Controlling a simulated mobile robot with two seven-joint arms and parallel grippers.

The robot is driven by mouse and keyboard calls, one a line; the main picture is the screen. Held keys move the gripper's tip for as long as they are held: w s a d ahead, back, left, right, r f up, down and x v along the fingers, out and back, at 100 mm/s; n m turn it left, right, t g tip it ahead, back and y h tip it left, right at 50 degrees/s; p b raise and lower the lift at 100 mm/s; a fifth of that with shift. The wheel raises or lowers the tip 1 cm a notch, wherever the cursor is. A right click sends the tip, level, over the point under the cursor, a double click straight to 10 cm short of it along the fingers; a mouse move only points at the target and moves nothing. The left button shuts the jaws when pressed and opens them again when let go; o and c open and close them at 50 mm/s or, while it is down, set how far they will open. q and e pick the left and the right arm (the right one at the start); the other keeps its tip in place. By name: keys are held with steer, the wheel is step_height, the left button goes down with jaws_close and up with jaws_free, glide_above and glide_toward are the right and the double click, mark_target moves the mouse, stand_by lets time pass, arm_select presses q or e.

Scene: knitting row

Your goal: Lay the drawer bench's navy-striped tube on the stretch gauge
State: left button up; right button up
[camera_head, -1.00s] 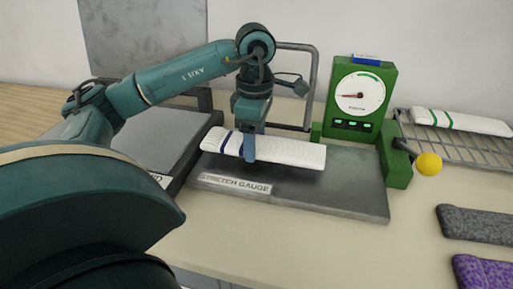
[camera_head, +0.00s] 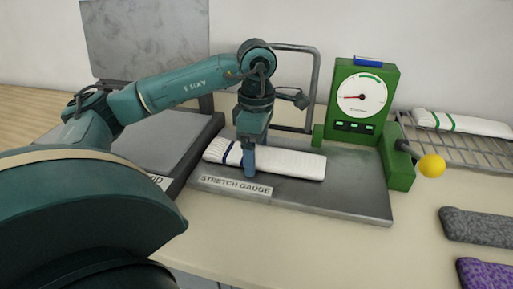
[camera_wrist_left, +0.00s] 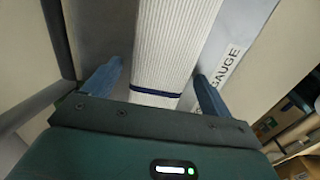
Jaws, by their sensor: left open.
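The white ribbed tube with navy stripes (camera_head: 290,163) lies flat on the grey plate of the stretch gauge (camera_head: 340,197). Its striped end is at the left, and the rest points right toward the green dial housing (camera_head: 361,97). My left gripper (camera_head: 249,170) is over the tube near the striped end, fingers pointing down. In the left wrist view the tube (camera_wrist_left: 172,45) runs between the two blue fingers (camera_wrist_left: 155,92), with a gap on each side, so the gripper is open around it. One navy band shows there. My right gripper is not in view.
A grey press-like plate (camera_head: 160,140) with a raised lid stands left of the gauge. A wire rack (camera_head: 460,150) at the right holds a white tube with green stripes (camera_head: 462,123). A yellow knob (camera_head: 431,166) sticks out beside the gauge. Grey (camera_head: 478,226) and purple (camera_head: 485,273) pieces lie at the right.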

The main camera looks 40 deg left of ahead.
mark_target(257, 152)
arm_select(q)
steer(key=shift+r, duration=0.65)
step_height(257, 152, up, 11)
steer(key=p, duration=0.4)
steer(key=shift+p, duration=0.3)
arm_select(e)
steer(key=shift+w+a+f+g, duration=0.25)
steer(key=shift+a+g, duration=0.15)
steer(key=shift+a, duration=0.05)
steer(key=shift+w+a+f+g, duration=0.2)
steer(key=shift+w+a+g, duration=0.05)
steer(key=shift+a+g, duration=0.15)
